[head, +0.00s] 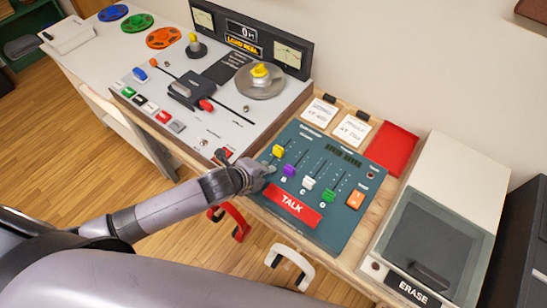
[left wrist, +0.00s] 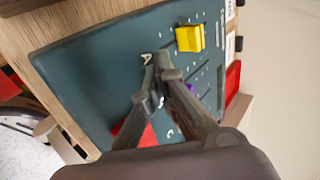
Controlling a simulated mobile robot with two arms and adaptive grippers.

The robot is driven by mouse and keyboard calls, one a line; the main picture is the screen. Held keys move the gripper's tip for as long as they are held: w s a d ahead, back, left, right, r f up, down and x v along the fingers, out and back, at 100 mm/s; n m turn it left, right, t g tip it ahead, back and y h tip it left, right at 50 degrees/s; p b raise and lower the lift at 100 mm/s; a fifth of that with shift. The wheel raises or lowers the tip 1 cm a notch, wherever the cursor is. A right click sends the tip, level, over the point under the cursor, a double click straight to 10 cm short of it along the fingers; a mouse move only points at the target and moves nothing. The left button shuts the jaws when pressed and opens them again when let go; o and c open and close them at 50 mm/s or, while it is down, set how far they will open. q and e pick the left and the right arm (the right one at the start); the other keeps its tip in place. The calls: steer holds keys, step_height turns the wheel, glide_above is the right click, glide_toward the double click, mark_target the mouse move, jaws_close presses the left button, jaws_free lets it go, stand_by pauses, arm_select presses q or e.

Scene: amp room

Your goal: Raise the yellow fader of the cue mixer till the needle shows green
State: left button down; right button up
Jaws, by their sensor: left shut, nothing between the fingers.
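The cue mixer (head: 318,225) is a dark teal panel with several coloured faders and a red TALK bar (head: 291,208). The yellow fader (head: 278,151) is the leftmost one; it also shows in the left wrist view (left wrist: 189,38). A purple fader (head: 289,170) is beside it. My left gripper (head: 269,170) is at the panel's left side, just below the yellow fader. In the left wrist view its fingertips (left wrist: 158,62) are together near the letter A, empty and apart from the yellow cap. My right gripper is out of view.
A tape machine (head: 222,120) stands left of the mixer, with two needle meters (head: 204,18) (head: 287,54) whose needles are too small to read. Right of the mixer is a box marked ERASE (head: 452,180). A red card (head: 393,148) lies behind.

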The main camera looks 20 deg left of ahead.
mark_target(280, 155)
arm_select(q)
steer(key=shift+w+d+r+p, duration=0.1)
steer(key=shift+w+d+p, duration=0.15)
steer(key=shift+w, duration=0.4)
steer(key=shift+w+d+p, duration=0.15)
steer(key=shift+w+d, duration=0.15)
steer(key=shift+w, duration=0.3)
steer(key=shift+w+d, duration=0.2)
steer(key=shift+w, duration=0.4)
steer(key=shift+w, duration=0.1)
steer(key=shift+w+d+p, duration=0.15)
steer(key=shift+w+p, duration=0.3)
steer(key=shift+p, duration=0.1)
